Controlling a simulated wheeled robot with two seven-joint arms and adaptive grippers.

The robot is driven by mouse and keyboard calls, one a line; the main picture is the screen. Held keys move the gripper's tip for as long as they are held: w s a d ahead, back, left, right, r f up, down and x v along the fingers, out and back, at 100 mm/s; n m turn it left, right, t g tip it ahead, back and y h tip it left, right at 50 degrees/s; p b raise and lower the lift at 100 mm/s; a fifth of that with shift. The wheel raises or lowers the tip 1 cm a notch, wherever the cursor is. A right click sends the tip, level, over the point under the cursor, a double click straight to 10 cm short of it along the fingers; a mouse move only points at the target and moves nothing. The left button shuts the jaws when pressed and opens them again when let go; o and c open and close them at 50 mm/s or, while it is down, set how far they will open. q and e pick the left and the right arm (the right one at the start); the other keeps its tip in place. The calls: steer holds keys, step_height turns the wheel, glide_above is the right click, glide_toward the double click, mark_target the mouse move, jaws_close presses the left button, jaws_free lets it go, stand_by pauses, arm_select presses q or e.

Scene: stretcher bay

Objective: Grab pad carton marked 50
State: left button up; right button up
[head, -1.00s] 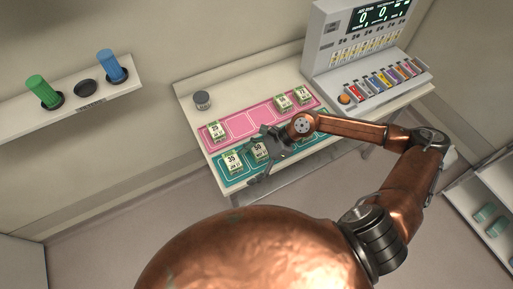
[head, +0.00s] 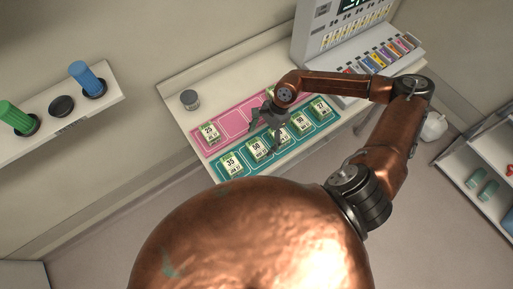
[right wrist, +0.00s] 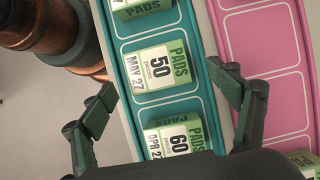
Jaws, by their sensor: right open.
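The pad carton marked 50 (head: 256,148) stands on the teal mat (head: 225,158), between the cartons marked 35 and 60. It is white and green, and in the right wrist view the 50 carton (right wrist: 158,68) reads "MAY 27". My right gripper (head: 264,131) is open and empty above the mats, close to the 50 and 60 cartons. In the right wrist view the fingers (right wrist: 168,86) lie apart on either side of the teal row, with the 50 carton ahead between them. The 60 carton (right wrist: 177,139) is nearer the palm. My left gripper is not in view.
Cartons marked 35 (head: 231,164), 90 (head: 301,121) and 27 (head: 320,107) share the teal mat. A 25 carton (head: 210,134) stands on the pink mat (head: 232,122). A dispenser machine (head: 335,35) is at right.

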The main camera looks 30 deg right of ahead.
mark_target(257, 147)
steer(key=shift+s+a+f+p, duration=0.2)
steer(key=shift+a+f+p, duration=0.35)
steer(key=shift+a+f, duration=0.35)
step_height(257, 147, down, 2)
steer(key=shift+a+f, duration=0.1)
steer(key=shift+a, duration=0.05)
steer(key=c, duration=1.4)
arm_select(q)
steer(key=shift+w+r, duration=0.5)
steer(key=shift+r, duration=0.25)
